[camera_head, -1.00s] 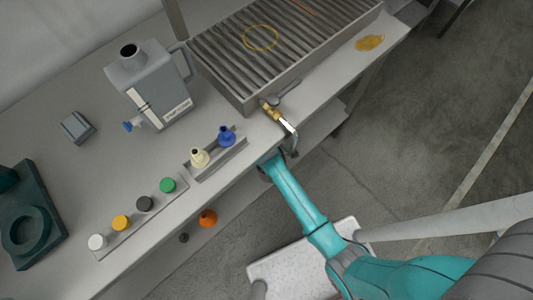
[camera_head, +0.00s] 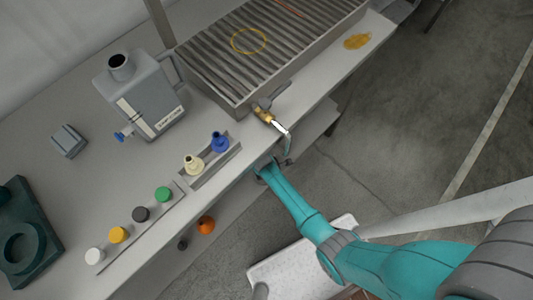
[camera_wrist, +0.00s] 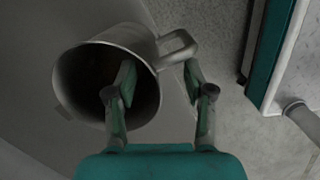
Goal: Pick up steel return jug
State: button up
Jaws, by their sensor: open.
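The steel jug (camera_wrist: 142,38) shows in the wrist view, a grey metal vessel with its wide dark mouth facing the camera and a loop handle on its right. My gripper (camera_wrist: 160,72) is open close to it. The left finger overlaps the mouth near the right rim; I cannot tell whether it is inside or in front. The right finger is just below the outer end of the handle. No grip on the jug shows. In the head view my arm reaches the bench's front edge, and the jug is not visible there.
The bench (camera_head: 60,170) carries a grey jerrycan (camera_head: 155,100), a ribbed drain tray (camera_head: 300,20) with a brass tap (camera_head: 264,116), and racks of coloured caps (camera_head: 141,214). A lower shelf (camera_head: 318,125) runs beneath. An orange round object (camera_head: 206,225) is below the front edge.

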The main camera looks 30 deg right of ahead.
jog(key=shift+f, duration=0.3)
jog(key=shift+c, duration=0.3)
grip_shut()
